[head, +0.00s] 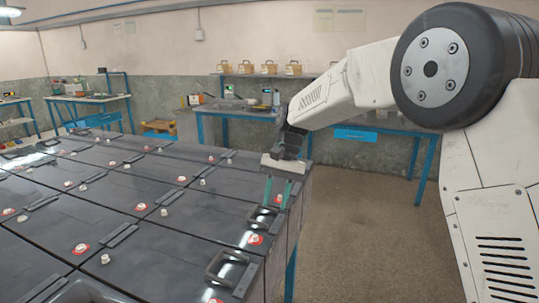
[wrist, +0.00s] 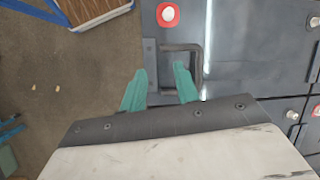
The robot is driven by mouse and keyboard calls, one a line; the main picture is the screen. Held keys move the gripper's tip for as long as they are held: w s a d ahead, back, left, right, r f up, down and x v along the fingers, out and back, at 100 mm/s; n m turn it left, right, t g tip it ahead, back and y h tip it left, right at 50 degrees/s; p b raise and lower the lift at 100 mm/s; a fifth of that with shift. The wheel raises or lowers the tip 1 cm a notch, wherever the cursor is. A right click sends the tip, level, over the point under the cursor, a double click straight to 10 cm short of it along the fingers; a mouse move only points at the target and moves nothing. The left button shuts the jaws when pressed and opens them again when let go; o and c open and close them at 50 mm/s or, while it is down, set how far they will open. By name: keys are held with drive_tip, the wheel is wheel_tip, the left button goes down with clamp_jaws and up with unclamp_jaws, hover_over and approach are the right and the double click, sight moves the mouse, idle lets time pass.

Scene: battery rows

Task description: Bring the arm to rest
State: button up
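My arm reaches in from the right in the head view, with my gripper (head: 277,204) pointing down over the near right edge of the battery rows (head: 170,240). Its two teal fingers stand apart, with nothing held between them, and the gripper also shows in the wrist view (wrist: 160,72). A dark battery handle (wrist: 196,60) lies just beyond the fingertips there, and the right finger overlaps it in the picture. I cannot tell whether they touch. A red-ringed white terminal (wrist: 168,14) sits near that handle.
The dark batteries fill the left and front, with raised handles (head: 232,268) and terminals (head: 142,207). Bare floor (head: 350,230) lies right of them. A blue-legged workbench (head: 235,112) stands along the back wall, with yellow boxes (head: 269,68) on a shelf above.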

drive_tip(key=s+d+r+t+h, duration=0.1)
drive_tip(key=s+d, duration=0.7)
drive_tip(key=s, duration=0.4)
drive_tip(key=s+d+r+n+t, duration=0.1)
drive_tip(key=s+d+r+t, duration=0.1)
drive_tip(key=s+d, duration=0.7)
drive_tip(key=s+d+r+t+h, duration=0.1)
drive_tip(key=s+d+r+t, duration=0.1)
drive_tip(key=s+d, duration=0.6)
drive_tip(key=shift+s+d+r+n+h, duration=0.15)
drive_tip(key=shift+s+r+n+h, duration=0.15)
drive_tip(key=shift+s, duration=3)
